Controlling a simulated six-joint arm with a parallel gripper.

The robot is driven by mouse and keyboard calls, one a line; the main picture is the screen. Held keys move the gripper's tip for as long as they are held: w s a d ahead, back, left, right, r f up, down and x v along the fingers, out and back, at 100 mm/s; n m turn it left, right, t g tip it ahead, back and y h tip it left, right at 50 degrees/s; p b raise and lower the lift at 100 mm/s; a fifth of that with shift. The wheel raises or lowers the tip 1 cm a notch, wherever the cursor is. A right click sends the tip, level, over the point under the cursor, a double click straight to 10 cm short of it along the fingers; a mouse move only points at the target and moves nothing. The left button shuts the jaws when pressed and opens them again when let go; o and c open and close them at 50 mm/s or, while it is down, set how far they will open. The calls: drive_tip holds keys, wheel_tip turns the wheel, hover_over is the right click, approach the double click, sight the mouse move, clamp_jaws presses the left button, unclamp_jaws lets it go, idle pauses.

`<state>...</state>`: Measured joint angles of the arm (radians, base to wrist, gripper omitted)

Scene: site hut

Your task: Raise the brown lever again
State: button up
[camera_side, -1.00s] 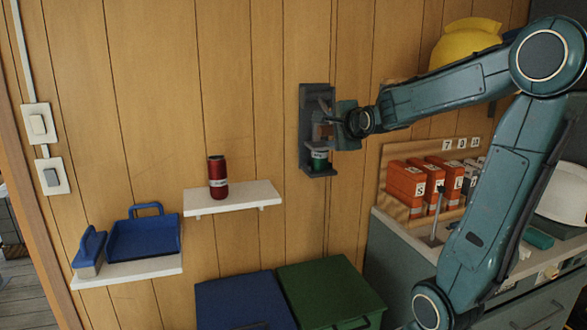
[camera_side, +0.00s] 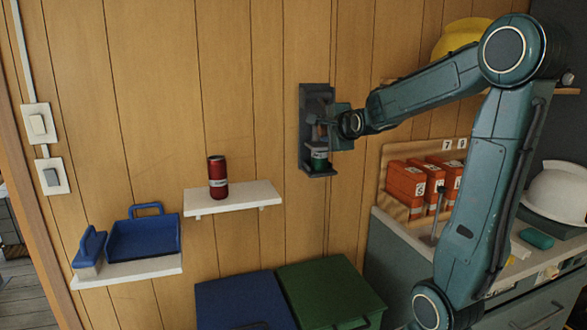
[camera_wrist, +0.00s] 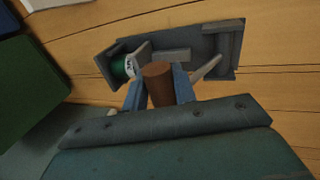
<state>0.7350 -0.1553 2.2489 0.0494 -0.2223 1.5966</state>
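The brown lever (camera_wrist: 158,84) shows in the wrist view as a round brown grip in front of a dark grey wall bracket (camera_wrist: 220,45). My gripper (camera_wrist: 160,92) has one blue-grey finger on each side of the grip, seemingly touching it, so it looks shut on the lever. In the side view my gripper (camera_side: 328,131) is at the bracket (camera_side: 316,92) and mostly hides the lever. A green can (camera_side: 319,160) with a pale label stands at the bottom of the bracket, just below my gripper. It also shows in the wrist view (camera_wrist: 119,69).
Blue (camera_side: 240,300) and green (camera_side: 325,290) boxes lie below. Several orange boxes (camera_side: 405,185) stand on the bench at right. The wall around the bracket is mostly bare.

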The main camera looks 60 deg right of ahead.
drive_tip(key=shift+r, duration=0.15)
drive_tip(key=shift+s+a+r, duration=0.2)
drive_tip(key=shift+r, duration=0.4)
drive_tip(key=shift+s+a+r, duration=0.15)
drive_tip(key=shift+r, duration=0.5)
drive_tip(key=shift+s+a+r, duration=0.2)
drive_tip(key=shift+r, duration=0.4)
drive_tip(key=shift+s+a+r, duration=0.15)
drive_tip(key=shift+r, duration=1.7)
drive_tip(key=shift+r, duration=1.85)
